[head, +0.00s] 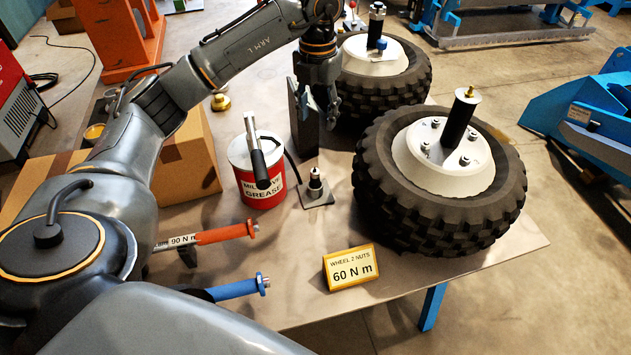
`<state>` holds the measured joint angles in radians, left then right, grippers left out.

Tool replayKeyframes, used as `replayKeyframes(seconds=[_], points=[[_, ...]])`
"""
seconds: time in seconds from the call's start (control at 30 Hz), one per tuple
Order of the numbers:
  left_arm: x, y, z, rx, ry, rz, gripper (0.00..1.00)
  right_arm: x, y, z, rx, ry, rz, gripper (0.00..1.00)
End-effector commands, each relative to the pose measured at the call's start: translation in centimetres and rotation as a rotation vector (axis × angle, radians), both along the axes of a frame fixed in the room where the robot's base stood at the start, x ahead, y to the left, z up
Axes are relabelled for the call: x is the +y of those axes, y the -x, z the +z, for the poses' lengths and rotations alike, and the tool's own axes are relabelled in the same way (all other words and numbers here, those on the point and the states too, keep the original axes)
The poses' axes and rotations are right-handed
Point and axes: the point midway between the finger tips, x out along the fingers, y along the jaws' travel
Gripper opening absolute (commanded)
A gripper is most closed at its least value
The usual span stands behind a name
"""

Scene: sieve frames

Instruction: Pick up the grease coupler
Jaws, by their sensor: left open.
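A small dark and metal fitting, which looks like the grease coupler (315,180), stands upright on a small grey square plate (318,197) on the table, between the grease bucket and the front wheel. A dark hose runs from the bucket toward it. My left gripper (318,112) points down, open, and shows higher in the picture than the coupler, apart from it. A dark upright block (304,138) shows just below its fingers. The red and white grease bucket (264,194) has a lever pump on top. My right gripper is out of view.
Two wheels with black tyres, one in front (375,200) and one behind (420,88), fill the table's right. A yellow 60 N m sign (350,267), an orange-handled wrench (226,233) and a blue-handled wrench (236,289) lie nearer. A cardboard box (196,150) stands left.

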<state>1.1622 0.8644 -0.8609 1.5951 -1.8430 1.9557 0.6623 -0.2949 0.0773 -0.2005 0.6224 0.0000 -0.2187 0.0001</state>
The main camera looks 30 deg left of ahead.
Motion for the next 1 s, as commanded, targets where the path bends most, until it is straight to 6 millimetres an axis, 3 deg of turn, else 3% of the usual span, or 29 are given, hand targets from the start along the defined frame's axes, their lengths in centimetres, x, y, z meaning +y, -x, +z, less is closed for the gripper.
replayKeyframes(seconds=[0.03,0.13,0.3,0.47,0.8,1.0], points=[[0.0,0.0,-1.4,0.000,0.000,0.000,0.49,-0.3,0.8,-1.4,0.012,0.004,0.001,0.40],[0.0,0.0,-2.6,0.000,0.001,0.000,0.49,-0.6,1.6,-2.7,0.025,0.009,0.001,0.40],[0.0,0.0,-4.4,0.000,0.001,-0.001,0.49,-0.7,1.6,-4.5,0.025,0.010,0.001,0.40],[0.0,0.0,-5.7,0.003,0.000,0.000,0.49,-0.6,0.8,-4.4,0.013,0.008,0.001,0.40],[0.0,0.1,-11.8,0.003,0.000,0.001,0.49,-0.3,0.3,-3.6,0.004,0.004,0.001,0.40],[0.0,0.1,-13.2,0.001,0.000,0.000,0.49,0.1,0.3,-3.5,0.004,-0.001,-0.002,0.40]])
